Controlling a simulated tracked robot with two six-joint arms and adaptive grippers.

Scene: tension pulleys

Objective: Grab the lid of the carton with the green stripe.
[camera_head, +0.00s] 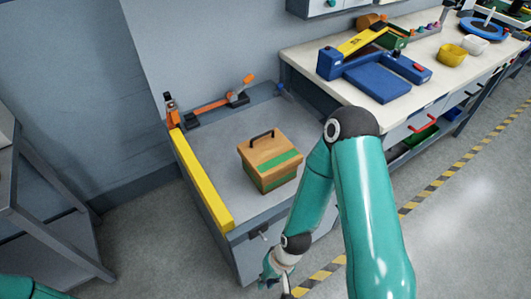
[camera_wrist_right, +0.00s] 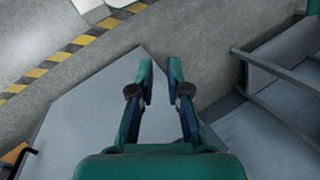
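The carton (camera_head: 268,178) is tan with a green stripe and stands upright on the grey bench at the centre of the head view. Its lid (camera_head: 262,146) is on and has a dark bar handle (camera_head: 262,134) on top. In the right wrist view, a tan edge and dark handle (camera_wrist_right: 22,160) show at the lower left. My right gripper (camera_wrist_right: 160,68) is open, with nothing between its fingers. My left gripper is not in view.
The grey bench (camera_head: 215,140) has a yellow left edge (camera_head: 200,180). A white-topped table (camera_head: 325,90) with a blue device (camera_head: 375,78) adjoins on the right. A grey rack (camera_head: 50,235) stands left.

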